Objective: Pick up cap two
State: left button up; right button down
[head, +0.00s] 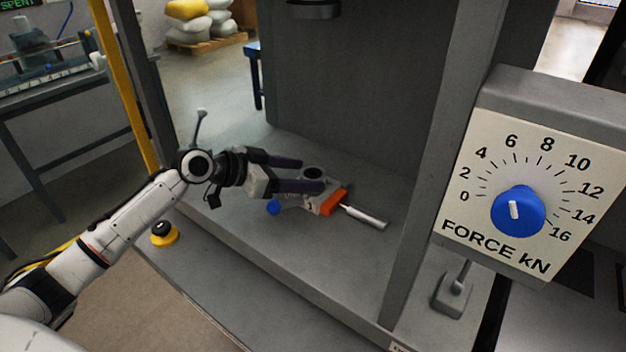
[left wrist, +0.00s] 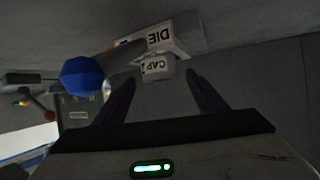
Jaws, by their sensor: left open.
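My left gripper (head: 311,174) reaches in from the left over the press bed. Its two dark fingers are open, with nothing between the tips. In the left wrist view, a small grey block labelled CAP (left wrist: 157,68) lies just ahead of the gap between the fingers (left wrist: 160,82). I cannot read its number for sure. Behind it is a larger pale block labelled DIE (left wrist: 172,38). In the head view, the grey die assembly (head: 312,200) lies partly hidden by the lower finger; which part is the cap is unclear there. My right gripper is out of view.
An orange piece (head: 333,202) and a silver rod (head: 364,217) extend right from the die. The press post (head: 425,150) and force dial (head: 518,210) stand to the right. A yellow-based button (head: 164,236) sits at the front left.

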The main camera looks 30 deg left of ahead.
pick_arm(q)
jog(key=shift+x, duration=0.9)
jog(key=shift+c, duration=0.4)
jog(key=shift+r, duration=0.1)
jog(key=c, duration=1.3)
